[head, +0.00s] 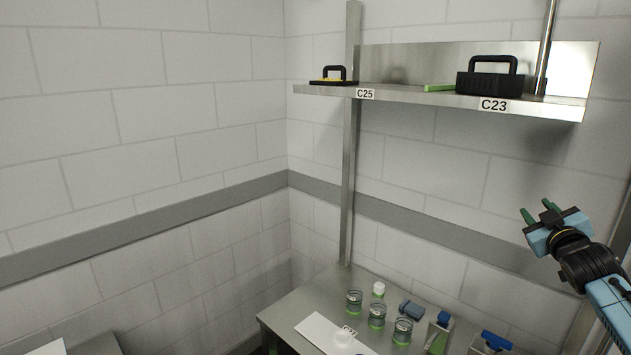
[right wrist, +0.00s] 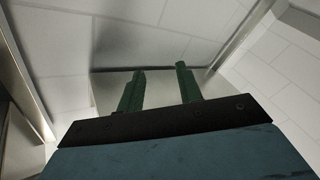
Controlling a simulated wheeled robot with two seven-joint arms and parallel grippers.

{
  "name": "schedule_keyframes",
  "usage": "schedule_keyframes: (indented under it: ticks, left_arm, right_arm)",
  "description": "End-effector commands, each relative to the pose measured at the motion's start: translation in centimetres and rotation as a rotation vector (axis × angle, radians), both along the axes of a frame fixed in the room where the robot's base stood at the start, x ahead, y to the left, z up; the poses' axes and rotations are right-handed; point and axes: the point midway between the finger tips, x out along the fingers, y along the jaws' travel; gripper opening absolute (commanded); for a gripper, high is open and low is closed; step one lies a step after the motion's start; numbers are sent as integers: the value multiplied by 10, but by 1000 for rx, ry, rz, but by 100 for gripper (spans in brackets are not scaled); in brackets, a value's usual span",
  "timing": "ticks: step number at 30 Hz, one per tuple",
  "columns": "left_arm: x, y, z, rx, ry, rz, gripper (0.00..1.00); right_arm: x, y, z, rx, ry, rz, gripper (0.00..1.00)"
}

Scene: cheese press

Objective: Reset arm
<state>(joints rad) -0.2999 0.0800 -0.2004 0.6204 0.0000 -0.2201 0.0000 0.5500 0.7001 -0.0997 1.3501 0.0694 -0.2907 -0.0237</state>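My right gripper (head: 539,212) is raised at the right of the head view, in front of the wall and below the shelf. Its two green fingers stand apart with nothing between them. In the right wrist view the same open fingers (right wrist: 160,85) point toward a metal surface and white wall tiles. My left gripper is in neither view.
A metal shelf (head: 425,96) holds a black handled block (head: 490,84), a yellow-black handled item (head: 333,77) and a green item (head: 439,88). The metal table (head: 283,316) below carries several glass jars (head: 377,316), a white-capped bottle (head: 378,289) and blue-topped items (head: 496,341).

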Motion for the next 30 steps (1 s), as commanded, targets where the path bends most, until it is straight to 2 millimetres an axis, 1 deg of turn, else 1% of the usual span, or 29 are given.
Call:
schedule_keyframes:
  ticks: [1,2,3,5,6,8,9,11,12,14,15,17,18,20,21,23,24,26,27,29,30]
  left_arm:
    - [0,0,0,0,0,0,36]
    - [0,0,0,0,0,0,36]
    - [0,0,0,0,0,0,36]
    - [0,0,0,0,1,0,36]
    - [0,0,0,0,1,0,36]
    - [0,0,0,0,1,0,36]
    - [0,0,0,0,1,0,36]
    - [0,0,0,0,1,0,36]
    - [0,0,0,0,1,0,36]
    - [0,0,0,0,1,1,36]
    - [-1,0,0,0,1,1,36]
    - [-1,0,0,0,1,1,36]
    - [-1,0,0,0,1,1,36]
    - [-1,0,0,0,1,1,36]
    - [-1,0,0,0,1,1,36]
    - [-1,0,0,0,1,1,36]
    - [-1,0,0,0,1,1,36]
    - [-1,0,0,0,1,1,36]
    - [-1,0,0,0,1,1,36]
    - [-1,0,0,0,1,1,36]
    - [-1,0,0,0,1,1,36]
  right_arm:
    - [0,6,14,-66,-63,25,36]
    - [0,9,-10,-50,-29,27,36]
    - [0,11,-39,-25,18,23,36]
    - [-3,14,-78,1,75,21,36]
    - [-5,18,-103,18,114,20,36]
    - [-12,23,-143,44,174,17,36]
    - [-18,27,-171,61,216,15,36]
    - [-30,34,-214,89,282,12,36]
    - [-39,39,-242,108,326,9,36]
    - [-56,48,-285,135,394,5,36]
    - [-68,54,-312,152,439,2,36]
    - [-90,64,-352,179,507,-2,36]
    - [-105,71,-378,195,552,-5,36]
    - [-131,83,-416,220,619,-10,36]
    - [-149,91,-439,236,664,-13,36]
    - [-178,103,-473,261,730,-18,36]
    - [-198,112,-495,277,774,-22,36]
    - [-231,125,-525,300,841,-28,36]
    - [-254,134,-544,316,885,-32,36]
    - [-289,149,-570,338,951,-38,36]
    - [-314,158,-587,352,995,-42,36]
